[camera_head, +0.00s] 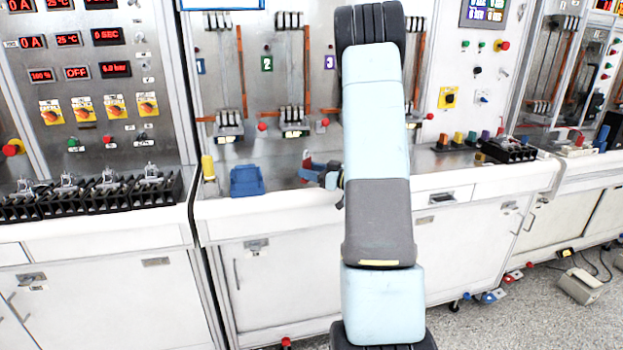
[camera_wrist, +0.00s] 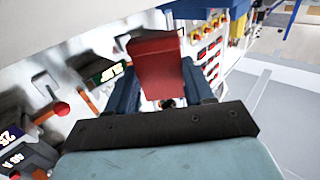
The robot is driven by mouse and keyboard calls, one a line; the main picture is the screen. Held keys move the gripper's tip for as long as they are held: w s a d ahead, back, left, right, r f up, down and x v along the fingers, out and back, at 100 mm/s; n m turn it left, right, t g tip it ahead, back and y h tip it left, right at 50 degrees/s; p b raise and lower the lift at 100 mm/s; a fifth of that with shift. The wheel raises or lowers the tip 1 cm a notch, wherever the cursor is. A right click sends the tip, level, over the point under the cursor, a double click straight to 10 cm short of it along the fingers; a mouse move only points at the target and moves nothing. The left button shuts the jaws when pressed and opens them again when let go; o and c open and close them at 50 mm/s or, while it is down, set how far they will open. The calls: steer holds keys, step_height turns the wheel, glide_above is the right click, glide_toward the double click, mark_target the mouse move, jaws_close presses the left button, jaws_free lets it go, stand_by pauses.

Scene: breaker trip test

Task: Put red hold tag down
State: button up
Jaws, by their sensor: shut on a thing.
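The red hold tag (camera_wrist: 160,62) is a flat red block in the wrist view, between the two blue fingers of my gripper (camera_wrist: 162,90). My gripper is shut on it. In the head view my gripper (camera_head: 322,177) is low over the bench top, left of my arm, and the red tag (camera_head: 307,160) shows as a small red patch at its tip. The tag looks close to the bench surface; I cannot tell whether it touches. Part of the gripper is hidden behind my arm.
A blue holder (camera_head: 246,181) and a yellow item (camera_head: 208,168) stand on the bench (camera_head: 275,208) left of my gripper. Breaker panels with red knobs and levers (camera_head: 293,122) rise behind. A black terminal block (camera_head: 508,150) sits at right. Bare bench lies between the blue holder and my gripper.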

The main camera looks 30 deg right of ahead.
steer(key=shift+f, duration=1.15)
steer(key=o, duration=1)
steer(key=shift+f, duration=0.1)
